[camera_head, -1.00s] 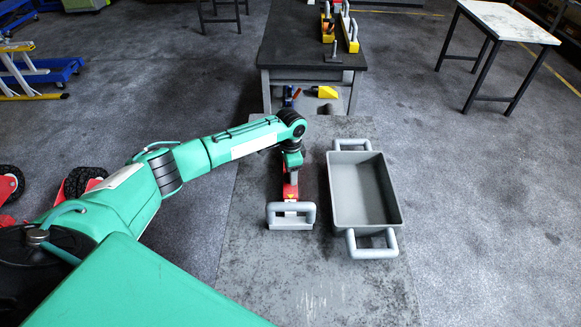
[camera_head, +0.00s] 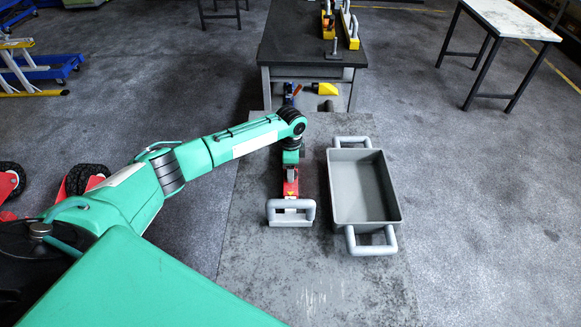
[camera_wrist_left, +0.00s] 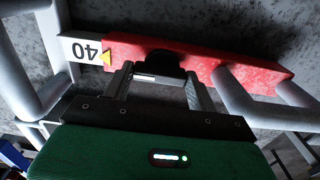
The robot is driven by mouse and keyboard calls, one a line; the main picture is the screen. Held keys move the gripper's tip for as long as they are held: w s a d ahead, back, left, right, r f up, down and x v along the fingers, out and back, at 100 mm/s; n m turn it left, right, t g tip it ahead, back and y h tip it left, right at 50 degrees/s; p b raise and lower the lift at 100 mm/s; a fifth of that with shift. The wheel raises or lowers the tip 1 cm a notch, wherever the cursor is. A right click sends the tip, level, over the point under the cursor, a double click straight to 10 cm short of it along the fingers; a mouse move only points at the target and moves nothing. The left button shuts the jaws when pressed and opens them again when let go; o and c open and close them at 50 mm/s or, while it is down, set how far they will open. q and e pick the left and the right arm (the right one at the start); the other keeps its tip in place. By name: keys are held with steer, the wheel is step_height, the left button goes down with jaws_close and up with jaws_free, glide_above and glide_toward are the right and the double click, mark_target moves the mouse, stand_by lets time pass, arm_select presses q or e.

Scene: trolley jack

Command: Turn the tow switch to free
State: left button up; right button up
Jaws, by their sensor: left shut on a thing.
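A red bar-shaped body (camera_head: 291,188) stands on the grey worktop, with a grey loop handle (camera_head: 291,212) at its near end. It also fills the top of the left wrist view (camera_wrist_left: 240,75), with an upside-down "40" plate (camera_wrist_left: 86,50) and a yellow triangle (camera_wrist_left: 106,58) at its left end. A black knob (camera_wrist_left: 160,62), apparently the tow switch, sits at the middle of the red body. My left gripper (camera_wrist_left: 158,80) has one finger on each side of the knob and is shut on it. The head view hides the knob under my wrist. The switch's marking is not readable.
A grey open tray (camera_head: 338,205) with handles stands close on the right of the red body. A dark bench (camera_head: 290,45) with yellow levels (camera_head: 350,30) is beyond. A yellow piece (camera_head: 325,88) lies by its front. The near worktop (camera_head: 310,285) is clear.

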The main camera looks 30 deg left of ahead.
arm_select(q)
steer(key=o, duration=1)
step_height(320, 180, up, 14)
steer(key=b, duration=0.3)
steer(key=shift+f, duration=0.1)
